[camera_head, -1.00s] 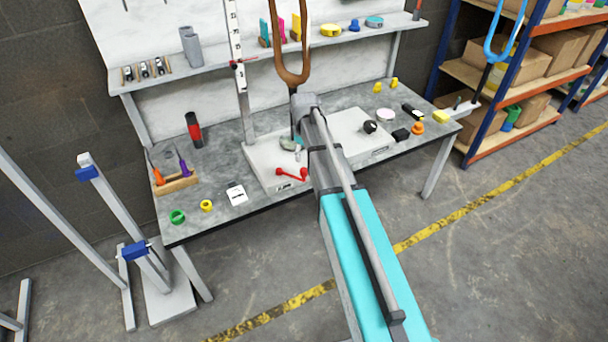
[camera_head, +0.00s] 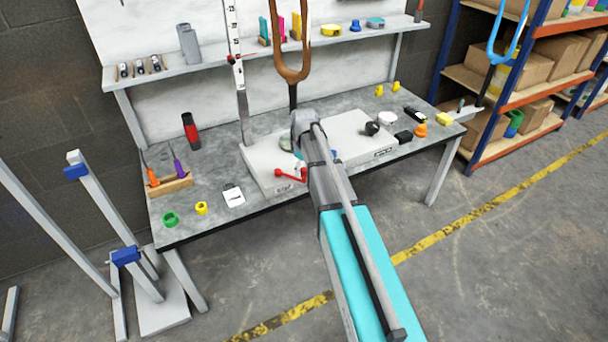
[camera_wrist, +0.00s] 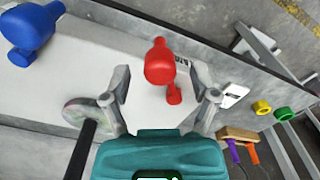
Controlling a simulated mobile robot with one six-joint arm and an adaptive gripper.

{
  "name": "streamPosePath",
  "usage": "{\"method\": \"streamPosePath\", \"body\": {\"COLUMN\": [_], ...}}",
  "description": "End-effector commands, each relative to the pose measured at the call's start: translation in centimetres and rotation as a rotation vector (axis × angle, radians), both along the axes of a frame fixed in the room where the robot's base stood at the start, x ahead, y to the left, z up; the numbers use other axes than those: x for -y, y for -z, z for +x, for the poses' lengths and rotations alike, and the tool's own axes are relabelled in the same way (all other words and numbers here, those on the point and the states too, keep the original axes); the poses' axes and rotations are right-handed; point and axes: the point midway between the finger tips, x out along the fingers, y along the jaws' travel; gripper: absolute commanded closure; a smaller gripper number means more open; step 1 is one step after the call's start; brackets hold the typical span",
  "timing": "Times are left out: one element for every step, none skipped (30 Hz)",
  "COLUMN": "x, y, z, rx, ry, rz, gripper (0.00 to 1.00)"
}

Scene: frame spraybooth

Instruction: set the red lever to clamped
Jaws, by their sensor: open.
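The red lever (camera_head: 290,175) is on the front face area of a pale box-like fixture (camera_head: 262,172) on the bench. It also shows in the wrist view (camera_wrist: 160,62), with its rounded knob towards the camera. My gripper (camera_wrist: 162,82) is open, one finger on each side of the red lever, with gaps visible on both sides. Whether the fingers are level with the knob is hard to tell. In the head view my arm hides the gripper. A label beside the lever is partly visible but unreadable.
A blue lever (camera_wrist: 30,30) stands at the upper left of the wrist view. A round disc (camera_wrist: 88,114) and dark post are beside my left finger. A white card (camera_head: 233,196), yellow ring (camera_head: 201,208), green ring (camera_head: 170,219) and tool block (camera_head: 170,185) lie left on the bench.

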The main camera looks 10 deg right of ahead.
Motion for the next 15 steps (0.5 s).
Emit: {"method": "streamPosePath", "body": {"x": [0.0,0.0,0.0,0.0,0.0,0.0,0.01,0.01,0.0,0.01,0.0,0.0,0.0,0.0,0.0], "y": [0.5,0.6,0.71,0.77,0.83,0.87,0.9,0.91,0.92,0.92,0.92,0.91,0.9,0.89,0.89], "z": [0.0,0.0,0.0,0.0,0.0,0.0,-0.01,-0.01,0.0,0.01,0.0,0.0,0.0,0.0,0.0], "rx": [0.0,0.0,0.0,0.0,0.0,0.0,0.0,0.0,0.0,0.0,0.0,0.0,0.0,0.0,0.0], "ry": [0.0,0.0,0.0,0.0,0.0,0.0,0.0,0.0,0.0,0.0,0.0,0.0,0.0,0.0,0.0], "rz": [0.0,0.0,0.0,0.0,0.0,0.0,0.0,0.0,0.0,0.0,0.0,0.0,0.0,0.0,0.0], "gripper": [0.23,0.23,0.23,0.23,0.23,0.23,0.23,0.23,0.23,0.23,0.23,0.23,0.23,0.23,0.23]}}
